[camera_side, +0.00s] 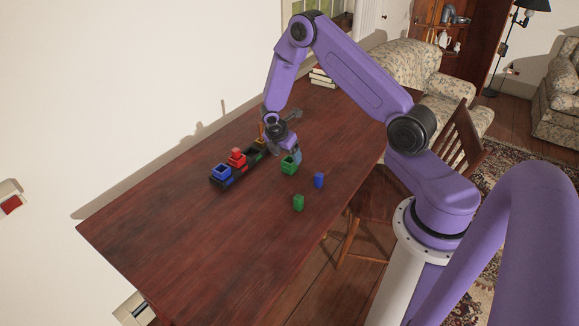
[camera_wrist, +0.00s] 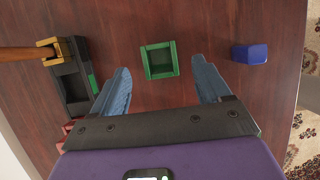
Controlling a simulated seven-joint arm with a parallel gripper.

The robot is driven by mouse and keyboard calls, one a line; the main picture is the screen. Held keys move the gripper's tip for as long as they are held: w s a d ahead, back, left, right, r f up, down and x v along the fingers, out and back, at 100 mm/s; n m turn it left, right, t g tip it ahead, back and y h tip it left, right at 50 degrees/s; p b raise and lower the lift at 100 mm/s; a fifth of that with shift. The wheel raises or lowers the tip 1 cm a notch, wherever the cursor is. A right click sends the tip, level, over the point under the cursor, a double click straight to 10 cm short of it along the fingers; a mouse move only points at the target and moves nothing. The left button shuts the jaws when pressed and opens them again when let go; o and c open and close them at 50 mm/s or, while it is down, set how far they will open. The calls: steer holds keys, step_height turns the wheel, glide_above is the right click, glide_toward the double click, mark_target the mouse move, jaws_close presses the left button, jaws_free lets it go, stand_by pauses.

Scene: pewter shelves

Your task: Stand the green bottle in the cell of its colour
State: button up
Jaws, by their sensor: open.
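No plain bottle shape is visible in green. A hollow, square green holder (camera_side: 289,167) stands on the table; in the wrist view the green holder (camera_wrist: 176,61) lies between and beyond my fingertips. A small upright green block (camera_side: 298,203) stands nearer the table's front edge; I cannot tell whether it is the bottle. My gripper (camera_side: 291,154) is open and empty above the holder; its two blue-grey fingers (camera_wrist: 162,80) are apart. A dark rack (camera_side: 215,181) stands to the left, with blue, red and yellow parts. A green patch (camera_wrist: 92,84) marks its side by a black cell.
A blue block (camera_side: 319,180) stands right of the green holder, also in the wrist view (camera_wrist: 250,54). A brown rod (camera_wrist: 25,53) stands in the rack's yellow part (camera_wrist: 49,46). Books (camera_side: 321,76) lie at the table's far end. The near left table is clear.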

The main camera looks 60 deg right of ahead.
mark_target(288, 158)
steer(key=shift+x, duration=1.6)
steer(key=c, duration=1.2)
steer(key=shift+c, duration=0.2)
